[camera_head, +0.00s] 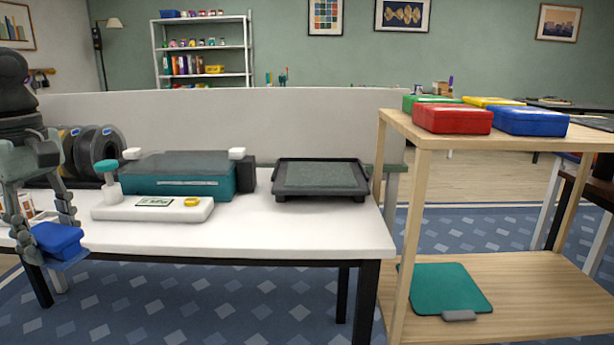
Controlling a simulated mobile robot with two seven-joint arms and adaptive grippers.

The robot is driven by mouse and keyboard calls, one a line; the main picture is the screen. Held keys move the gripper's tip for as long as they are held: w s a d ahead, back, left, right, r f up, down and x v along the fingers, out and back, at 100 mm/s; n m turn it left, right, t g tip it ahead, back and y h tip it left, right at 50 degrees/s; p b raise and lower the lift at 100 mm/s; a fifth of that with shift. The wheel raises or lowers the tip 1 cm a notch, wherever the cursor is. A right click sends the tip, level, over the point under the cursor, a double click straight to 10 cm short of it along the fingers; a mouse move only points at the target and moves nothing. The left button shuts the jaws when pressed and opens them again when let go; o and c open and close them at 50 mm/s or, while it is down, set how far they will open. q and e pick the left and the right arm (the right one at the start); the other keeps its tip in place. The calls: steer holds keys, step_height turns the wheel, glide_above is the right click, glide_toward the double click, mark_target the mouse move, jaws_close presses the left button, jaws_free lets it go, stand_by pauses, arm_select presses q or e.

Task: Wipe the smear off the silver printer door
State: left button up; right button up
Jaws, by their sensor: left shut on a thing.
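My left gripper (57,236) hangs down at the far left, in front of the white table's front edge. It is shut on a blue block (60,241), sponge-like, with a lighter blue underside. The block is held in the air between the two fingers, apart from the table. I see no silver printer door and no smear in this view. My right gripper is not in view.
The white table (300,229) bears a white gauge base (150,209), a teal-and-grey machine (178,178), a black tray (321,179) and dark spools (95,148). A wooden shelf (540,278) at right holds coloured boxes and a teal clipboard (446,287).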

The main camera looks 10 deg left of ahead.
mark_target(71, 265)
arm_select(q)
steer(key=shift+m, duration=0.8)
steer(key=f, duration=0.2)
steer(key=d+f, duration=0.1)
steer(key=f, duration=0.1)
steer(key=shift+w+f, duration=0.1)
steer(key=shift+w, duration=0.15)
steer(key=shift+w+d+f+m, duration=0.15)
steer(key=shift+f+m, duration=0.15)
steer(key=shift+f, duration=0.3)
steer(key=w+d+f+m, duration=0.3)
steer(key=d+m, duration=0.2)
steer(key=d, duration=0.4)
steer(key=w+d+f+m+p, duration=0.1)
steer(key=d+f+m, duration=0.3)
steer(key=d, duration=0.5)
steer(key=w+d+f+m, duration=0.4)
steer(key=d+m, duration=0.3)
steer(key=d, duration=0.3)
steer(key=shift+w+p, duration=0.3)
steer(key=shift+p, duration=0.1)
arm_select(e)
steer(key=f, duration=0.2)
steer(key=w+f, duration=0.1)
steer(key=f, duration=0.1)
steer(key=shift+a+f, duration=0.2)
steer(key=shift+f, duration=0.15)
arm_select(q)
steer(key=shift+f, duration=0.15)
steer(key=shift+a, duration=0.1)
